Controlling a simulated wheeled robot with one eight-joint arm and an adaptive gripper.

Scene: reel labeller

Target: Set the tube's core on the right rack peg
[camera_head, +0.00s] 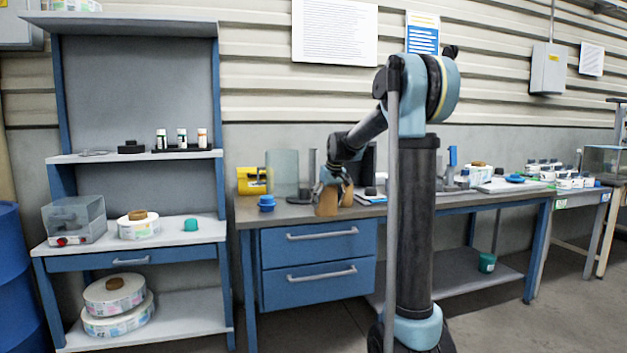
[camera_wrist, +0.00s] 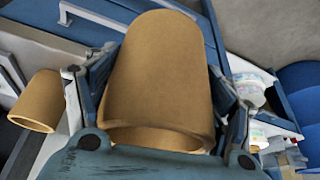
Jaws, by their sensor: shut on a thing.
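My gripper (camera_head: 331,178) is shut on a brown cardboard core (camera_head: 326,203) at the front edge of the workbench. In the wrist view the held core (camera_wrist: 160,80) fills the space between the two fingers, its open rim toward the palm. A second brown core (camera_head: 347,193) shows just right of it, partly hidden by the gripper and the held core. It also shows in the wrist view (camera_wrist: 37,98), apart from the fingers on the left. A dark upright post (camera_head: 312,168) stands behind the gripper; I cannot tell whether it is a rack peg.
The workbench (camera_head: 245,215) has blue drawers (camera_head: 320,260) below. A blue cup (camera_head: 267,202), a yellow box (camera_head: 250,180) and a translucent panel (camera_head: 283,172) stand left of the gripper. A shelf unit (camera_head: 185,230) holding label reels (camera_head: 138,228) stands farther left.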

